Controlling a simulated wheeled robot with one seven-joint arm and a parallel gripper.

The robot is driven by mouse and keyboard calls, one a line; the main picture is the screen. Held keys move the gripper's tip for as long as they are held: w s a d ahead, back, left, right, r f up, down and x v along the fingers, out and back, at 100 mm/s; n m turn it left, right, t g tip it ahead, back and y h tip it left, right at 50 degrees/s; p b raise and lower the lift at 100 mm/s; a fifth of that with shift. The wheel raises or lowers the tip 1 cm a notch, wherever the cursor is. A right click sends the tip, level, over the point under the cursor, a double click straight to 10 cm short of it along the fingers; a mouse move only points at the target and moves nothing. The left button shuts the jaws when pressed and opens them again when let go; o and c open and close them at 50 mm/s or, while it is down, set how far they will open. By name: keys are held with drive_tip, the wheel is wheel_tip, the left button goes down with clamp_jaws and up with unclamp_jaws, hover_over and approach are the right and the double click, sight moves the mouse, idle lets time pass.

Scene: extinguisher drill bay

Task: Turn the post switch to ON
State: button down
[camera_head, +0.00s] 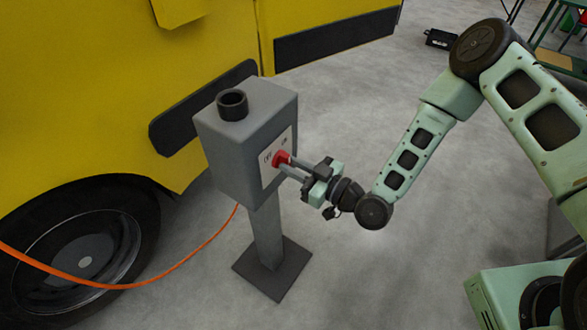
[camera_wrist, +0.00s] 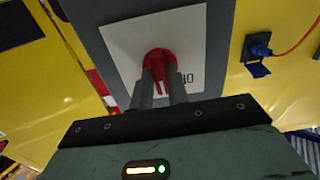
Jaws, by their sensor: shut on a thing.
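The post switch is a grey box (camera_head: 222,150) on a grey post with a square dark foot. On its face is a white plate (camera_head: 273,172) carrying a red knob (camera_head: 281,158). OFF is lettered left of the knob and ON to its upper right in the head view. My gripper (camera_head: 287,165) is shut on the red knob, with its two fingers on either side of it. The wrist view shows the red knob (camera_wrist: 158,62) between the fingertips, with part of the lettering beside the right finger. The knob's exact setting is hard to tell.
A yellow vehicle (camera_head: 90,90) with a black wheel (camera_head: 75,255) stands behind and left of the post. An orange cable (camera_head: 190,257) runs low from the wheel side to behind the post. The grey floor (camera_head: 350,270) in front is clear.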

drive_tip(key=shift+f+m+b, duration=0.1)
drive_tip(key=shift+m+b, duration=1.35)
drive_tip(key=shift+m, duration=3.15)
drive_tip(key=c, duration=1.4)
unclamp_jaws()
drive_tip(key=shift+o, duration=0.2)
drive_tip(key=v, duration=1.7)
drive_tip(key=shift+s+d, duration=0.2)
